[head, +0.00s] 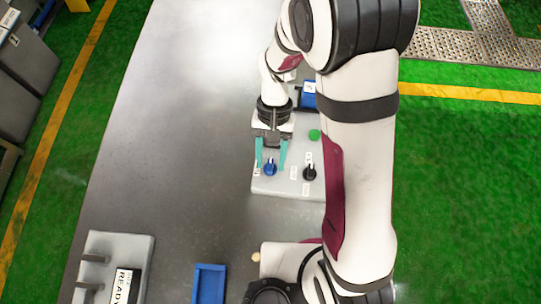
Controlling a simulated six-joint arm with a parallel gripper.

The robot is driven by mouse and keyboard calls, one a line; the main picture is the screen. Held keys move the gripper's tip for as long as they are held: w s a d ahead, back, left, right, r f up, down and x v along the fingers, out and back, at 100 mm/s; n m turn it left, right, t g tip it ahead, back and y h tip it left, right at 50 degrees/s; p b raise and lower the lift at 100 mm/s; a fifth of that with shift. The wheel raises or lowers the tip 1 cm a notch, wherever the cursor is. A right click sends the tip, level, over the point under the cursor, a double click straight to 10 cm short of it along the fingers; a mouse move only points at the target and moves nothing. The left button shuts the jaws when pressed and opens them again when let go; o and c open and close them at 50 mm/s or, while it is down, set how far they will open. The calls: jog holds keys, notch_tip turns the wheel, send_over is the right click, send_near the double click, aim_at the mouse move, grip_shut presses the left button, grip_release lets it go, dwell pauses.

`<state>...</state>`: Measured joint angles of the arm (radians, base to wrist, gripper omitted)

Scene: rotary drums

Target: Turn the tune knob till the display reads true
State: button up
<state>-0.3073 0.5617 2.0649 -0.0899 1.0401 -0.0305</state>
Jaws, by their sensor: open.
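A grey control panel (290,186) lies on the dark table. It carries a blue knob (270,169) on the left and a black knob (310,174) on the right, each with small white labels. The labels are too small to read, so I cannot tell which knob is tune. My gripper (271,157) points down at the blue knob, its teal fingers apart on either side of it. I cannot tell whether they touch it. A blue-framed display (309,95) stands behind the panel, partly hidden by my arm; its reading is not legible.
A green button (314,134) sits on the panel beside my arm. A grey block (121,245) with a READY sign (123,287) and a blue tray (208,284) are at the front. The table's left side is clear.

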jog(key=shift+f, duration=0.15)
grip_shut()
jog(key=n+h, duration=0.1)
jog(key=n, duration=0.1)
jog(key=n+h, duration=0.1)
jog(key=n, duration=0.2)
jog(key=shift+a+t, duration=0.15)
jog(key=shift+t, duration=0.15)
grip_release()
jog(key=v, duration=1.5)
jog(key=shift+w+r, duration=0.2)
jog(key=shift+r, duration=0.15)
jog(key=shift+a, duration=0.1)
